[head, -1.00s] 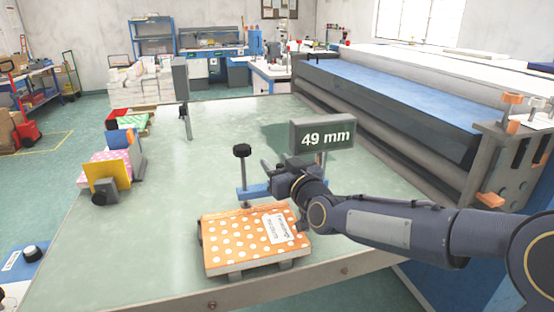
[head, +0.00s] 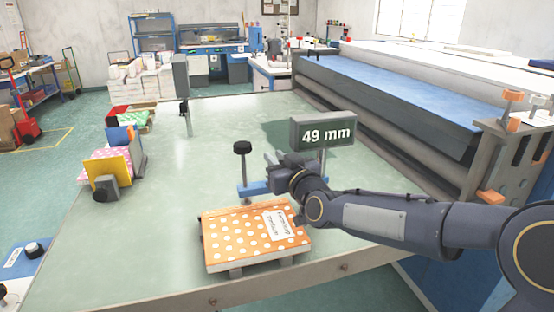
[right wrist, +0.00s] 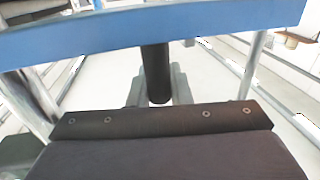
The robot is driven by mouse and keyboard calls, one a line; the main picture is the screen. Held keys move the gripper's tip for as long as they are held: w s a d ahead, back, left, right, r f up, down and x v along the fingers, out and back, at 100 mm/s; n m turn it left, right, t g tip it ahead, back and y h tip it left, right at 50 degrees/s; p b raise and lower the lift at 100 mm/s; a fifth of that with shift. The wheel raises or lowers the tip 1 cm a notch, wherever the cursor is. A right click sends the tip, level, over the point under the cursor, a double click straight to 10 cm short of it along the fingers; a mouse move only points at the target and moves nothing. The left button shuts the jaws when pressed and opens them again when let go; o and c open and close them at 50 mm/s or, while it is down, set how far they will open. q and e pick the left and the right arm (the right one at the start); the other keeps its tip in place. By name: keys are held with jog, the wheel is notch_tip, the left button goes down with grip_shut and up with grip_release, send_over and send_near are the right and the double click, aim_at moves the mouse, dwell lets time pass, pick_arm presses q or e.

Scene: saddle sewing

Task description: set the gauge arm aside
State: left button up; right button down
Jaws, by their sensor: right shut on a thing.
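The gauge arm is a blue bar (head: 256,187) with a black knob (head: 242,148) on an upright stem, behind an orange dotted book (head: 245,238). A grey display (head: 323,131) reading "49 mm" stands on a post beside it. My right gripper (head: 277,174) is at the bar's right end, below the display, and is shut on the gauge arm; its jaws are partly hidden. In the right wrist view the blue bar (right wrist: 165,27) crosses the top, with a dark cylinder (right wrist: 155,75) below it. My left gripper is not in view.
The green table (head: 175,165) is clear left of the book. A yellow panel with a black block (head: 105,188) and other colored pieces stand at the left. A grey post (head: 182,90) rises at the back. A large roller machine (head: 390,95) borders the right.

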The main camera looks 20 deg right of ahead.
jog(key=w+d+m+g+h+p, duration=0.9)
jog(key=d+m+h+p, duration=0.3)
jog(key=h, duration=0.7)
jog(key=m+p, duration=0.2)
jog(key=shift+f+m+h+p, duration=0.2)
jog(key=shift+m+h+p, duration=0.15)
jog(key=shift+m+h, duration=0.05)
jog(key=shift+d+f, duration=0.1)
